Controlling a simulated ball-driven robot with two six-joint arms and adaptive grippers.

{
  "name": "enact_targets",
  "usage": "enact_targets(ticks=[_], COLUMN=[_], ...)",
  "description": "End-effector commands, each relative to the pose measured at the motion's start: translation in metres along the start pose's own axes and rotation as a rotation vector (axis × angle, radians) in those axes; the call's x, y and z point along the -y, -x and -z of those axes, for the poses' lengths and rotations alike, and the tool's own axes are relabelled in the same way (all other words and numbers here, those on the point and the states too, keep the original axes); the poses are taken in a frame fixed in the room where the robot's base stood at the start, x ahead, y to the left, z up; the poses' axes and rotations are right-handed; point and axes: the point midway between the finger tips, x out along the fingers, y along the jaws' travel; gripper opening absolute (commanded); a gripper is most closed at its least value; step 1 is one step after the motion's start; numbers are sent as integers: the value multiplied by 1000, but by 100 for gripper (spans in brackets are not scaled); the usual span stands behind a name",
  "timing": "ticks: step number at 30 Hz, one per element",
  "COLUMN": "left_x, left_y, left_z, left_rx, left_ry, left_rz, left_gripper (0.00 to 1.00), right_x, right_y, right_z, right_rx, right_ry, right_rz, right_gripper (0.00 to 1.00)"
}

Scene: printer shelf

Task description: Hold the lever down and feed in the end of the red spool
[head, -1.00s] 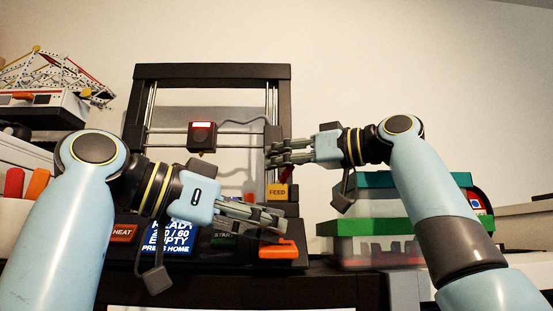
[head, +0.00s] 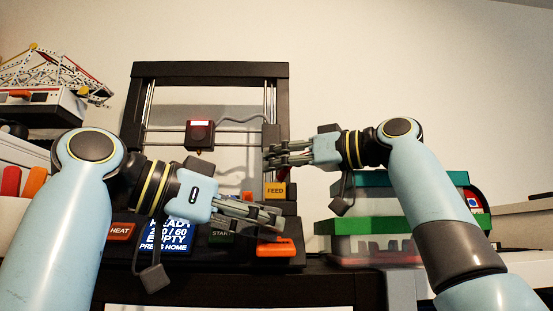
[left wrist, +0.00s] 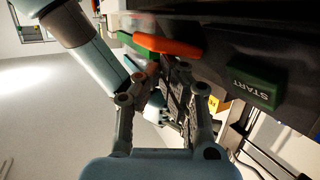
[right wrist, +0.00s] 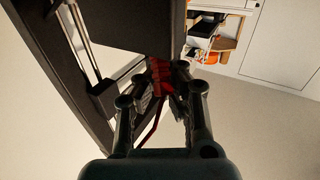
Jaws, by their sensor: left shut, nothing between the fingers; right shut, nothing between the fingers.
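The orange lever (head: 275,248) is at the front right of the black printer's base. My left gripper (head: 281,222) is shut and empty, with its tips just above the lever in the head view. In the left wrist view the lever (left wrist: 168,46) lies close beyond the fingertips; I cannot tell whether they touch. My right gripper (head: 266,156) is shut at the printer frame's right post, above the yellow FEED block (head: 275,190). In the right wrist view a red piece (right wrist: 160,72) and a thin red strand (right wrist: 151,132) show by the fingertips. I cannot make out the red spool itself.
The black printer frame (head: 210,69) carries a print head (head: 200,134) on rails. HEAT (head: 119,231) and START (head: 220,236) buttons flank a blue screen (head: 165,236), partly covered by my left arm. Green-lidded boxes (head: 375,226) stand to the right, behind my right arm.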

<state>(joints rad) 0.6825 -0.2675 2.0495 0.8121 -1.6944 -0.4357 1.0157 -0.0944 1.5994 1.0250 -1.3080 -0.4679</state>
Motion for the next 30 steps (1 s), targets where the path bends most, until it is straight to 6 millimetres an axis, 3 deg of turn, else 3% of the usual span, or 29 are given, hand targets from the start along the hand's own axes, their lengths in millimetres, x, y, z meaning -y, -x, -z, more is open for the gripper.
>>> enact_targets(ticks=[30], left_x=[0], left_y=[0], left_z=[-2], left_rx=[3], left_ry=[2], left_rz=[0], left_gripper=[0], right_x=[0], right_y=[8], right_z=[-2], right_rx=[6], right_ry=[-4], right_rz=[0], right_gripper=[0])
